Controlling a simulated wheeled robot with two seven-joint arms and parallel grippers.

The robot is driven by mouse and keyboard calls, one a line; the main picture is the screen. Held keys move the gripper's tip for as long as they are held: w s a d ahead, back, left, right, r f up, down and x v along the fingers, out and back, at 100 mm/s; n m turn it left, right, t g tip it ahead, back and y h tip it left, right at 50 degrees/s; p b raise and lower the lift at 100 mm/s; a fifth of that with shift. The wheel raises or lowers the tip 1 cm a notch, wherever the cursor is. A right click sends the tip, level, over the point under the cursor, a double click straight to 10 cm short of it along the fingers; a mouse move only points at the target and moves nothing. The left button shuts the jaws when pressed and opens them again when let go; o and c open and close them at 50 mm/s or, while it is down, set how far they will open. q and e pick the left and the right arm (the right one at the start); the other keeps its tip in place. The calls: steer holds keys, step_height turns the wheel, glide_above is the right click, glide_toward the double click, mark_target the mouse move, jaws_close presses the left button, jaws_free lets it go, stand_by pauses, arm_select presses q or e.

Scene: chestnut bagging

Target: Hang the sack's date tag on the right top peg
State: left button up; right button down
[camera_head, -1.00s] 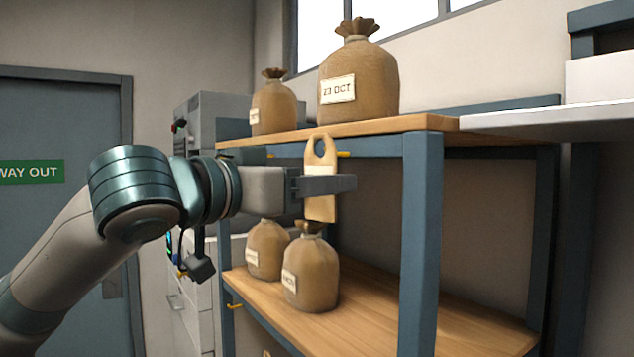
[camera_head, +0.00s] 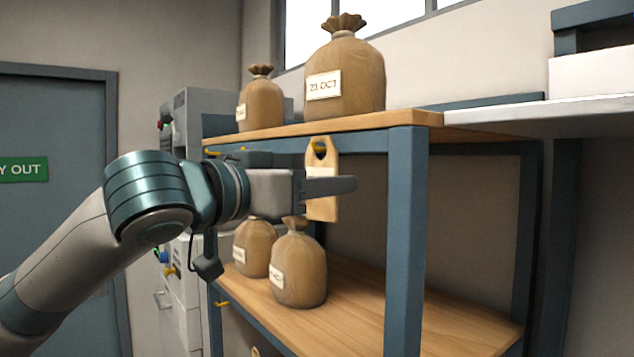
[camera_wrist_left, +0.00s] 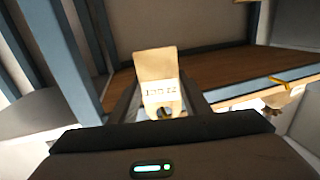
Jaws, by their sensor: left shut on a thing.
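The date tag (camera_head: 321,207) is a pale wooden piece with a hole near its top and a white label. It hangs upright in my left gripper (camera_head: 338,186), which is shut on it below the hole. In the left wrist view the tag (camera_wrist_left: 157,68) shows upside-down lettering, with the hole nearer the gripper. The yellow right top peg (camera_head: 320,148) shows within the tag's hole, under the top shelf's front edge. I cannot tell whether the peg passes through or is only behind. The large sack (camera_head: 345,75), labelled 23 OCT, stands above. My right gripper is not in view.
A smaller sack (camera_head: 260,104) stands left on the top shelf (camera_head: 400,119). Two sacks (camera_head: 299,268) (camera_head: 254,247) stand on the lower shelf (camera_head: 370,305). A blue rack post (camera_head: 406,240) rises right of the tag. Another yellow peg (camera_head: 221,304) is at lower left.

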arm_select(q)
steer(key=shift+w+d+f, duration=0.1)
steer(key=shift+f, duration=0.15)
stand_by(0.7)
steer(key=o, duration=1.5)
steer(key=shift+w+a+b+v, duration=0.2)
steer(key=shift+w+a+v, duration=0.15)
steer(key=shift+v, duration=1.8)
steer(key=shift+w+a+b+v, duration=0.25)
steer(key=shift+a+v, duration=0.05)
steer(key=shift+v, duration=1.85)
steer(key=shift+w+a+b+v, duration=0.2)
steer(key=shift+w+a+v, duration=0.15)
steer(key=shift+v, duration=1.8)
